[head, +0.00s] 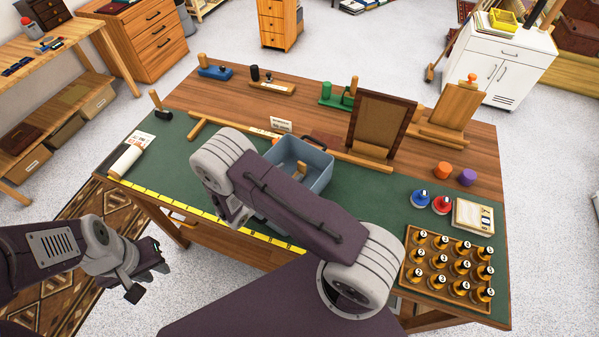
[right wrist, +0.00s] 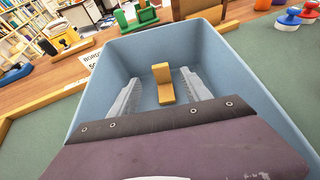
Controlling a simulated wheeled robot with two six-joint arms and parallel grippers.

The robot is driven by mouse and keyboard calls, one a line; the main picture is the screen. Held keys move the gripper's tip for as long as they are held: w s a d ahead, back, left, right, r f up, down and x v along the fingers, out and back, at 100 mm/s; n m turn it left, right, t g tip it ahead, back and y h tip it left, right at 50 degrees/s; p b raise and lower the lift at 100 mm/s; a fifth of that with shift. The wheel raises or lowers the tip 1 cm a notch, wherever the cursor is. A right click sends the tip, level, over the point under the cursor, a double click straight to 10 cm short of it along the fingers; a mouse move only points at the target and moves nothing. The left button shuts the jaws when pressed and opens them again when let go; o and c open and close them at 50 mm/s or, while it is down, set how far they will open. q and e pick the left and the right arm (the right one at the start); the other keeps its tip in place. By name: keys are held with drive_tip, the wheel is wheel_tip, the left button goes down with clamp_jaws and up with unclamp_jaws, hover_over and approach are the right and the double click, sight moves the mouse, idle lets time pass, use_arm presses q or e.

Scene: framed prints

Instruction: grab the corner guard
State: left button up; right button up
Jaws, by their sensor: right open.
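The corner guard appears to be a small yellow-orange L-shaped piece (right wrist: 162,84) inside a blue-grey bin (right wrist: 234,70). One leg stands up and the other lies toward me. The piece (head: 301,169) and the bin (head: 318,183) also show in the head view, partly covered by my right arm. My right gripper (right wrist: 159,78) is open in the right wrist view, with one grey finger on each side of the piece and visible gaps between. My left gripper (head: 150,275) is open and empty, left of the bench.
The bench's green mat (head: 370,208) carries a yellow measuring strip (head: 182,206) along the front edge. A framed panel (head: 381,125) stands behind the bin. A tray of several numbered pots (head: 446,262) is at right. Wooden frame strips (head: 205,118) lie behind and left of the bin.

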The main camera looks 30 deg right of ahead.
sight(301, 164)
drive_tip(key=shift+w+d+f, duration=0.15)
drive_tip(key=shift+w+d, duration=0.1)
drive_tip(key=shift+d, duration=0.05)
drive_tip(key=p+x, duration=0.1)
drive_tip(key=x, duration=0.4)
drive_tip(key=shift+d, duration=0.15)
drive_tip(key=shift+w+d+f, duration=0.15)
drive_tip(key=shift+d+f, duration=0.05)
drive_tip(key=shift+d, duration=0.05)
drive_tip(key=shift+a+r, duration=0.1)
drive_tip(key=c, duration=0.4)
clamp_jaws()
